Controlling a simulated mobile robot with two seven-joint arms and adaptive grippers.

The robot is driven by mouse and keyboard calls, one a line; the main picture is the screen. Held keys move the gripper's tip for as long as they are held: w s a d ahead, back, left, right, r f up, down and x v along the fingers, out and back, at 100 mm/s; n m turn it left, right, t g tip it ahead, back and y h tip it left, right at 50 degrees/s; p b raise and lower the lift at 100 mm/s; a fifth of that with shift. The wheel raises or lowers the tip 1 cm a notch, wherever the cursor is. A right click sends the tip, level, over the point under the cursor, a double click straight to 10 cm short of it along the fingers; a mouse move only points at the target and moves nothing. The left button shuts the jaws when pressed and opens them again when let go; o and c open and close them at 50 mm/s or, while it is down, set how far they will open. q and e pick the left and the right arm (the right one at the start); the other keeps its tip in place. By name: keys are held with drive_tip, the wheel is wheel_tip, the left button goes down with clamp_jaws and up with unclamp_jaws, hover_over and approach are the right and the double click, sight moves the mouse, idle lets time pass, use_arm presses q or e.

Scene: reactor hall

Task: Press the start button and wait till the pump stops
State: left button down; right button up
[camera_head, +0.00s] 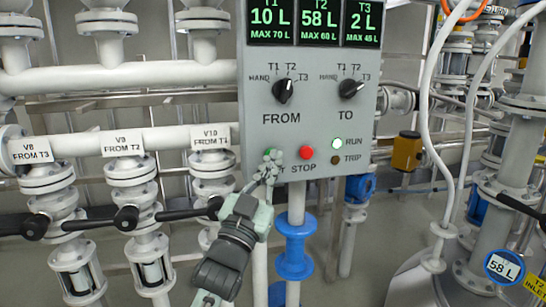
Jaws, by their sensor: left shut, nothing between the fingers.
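The grey control panel (312,110) stands at the middle top. My left gripper (271,160) is shut and empty, its fingertips at the panel's lower left. It covers the start button and most of its label; I cannot tell whether it touches the button. The red stop button (306,153) is just right of it. The RUN lamp (337,143) glows green and the TRIP lamp (335,160) is dark. Displays read T1 10 L (271,19), T2 58 L (319,20) and T3 2 L (362,22). My right gripper is out of view.
The FROM knob (283,91) points near T2 and the TO knob (351,89) towards T3. Valves V8 (34,226), V9 (127,217) and V10 (212,208) have black handles at left. A blue-flanged pipe (294,250) stands below the panel. A round gauge (504,267) reads 58 L.

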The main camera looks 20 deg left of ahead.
use_arm(q)
drive_tip(key=shift+s+d, duration=0.5)
drive_tip(key=shift+s, duration=0.3)
drive_tip(key=s+d, duration=0.1)
drive_tip(key=s, duration=0.1)
drive_tip(key=s+d, duration=0.1)
drive_tip(key=s, duration=0.1)
drive_tip(key=shift+d, duration=0.4)
idle(0.6)
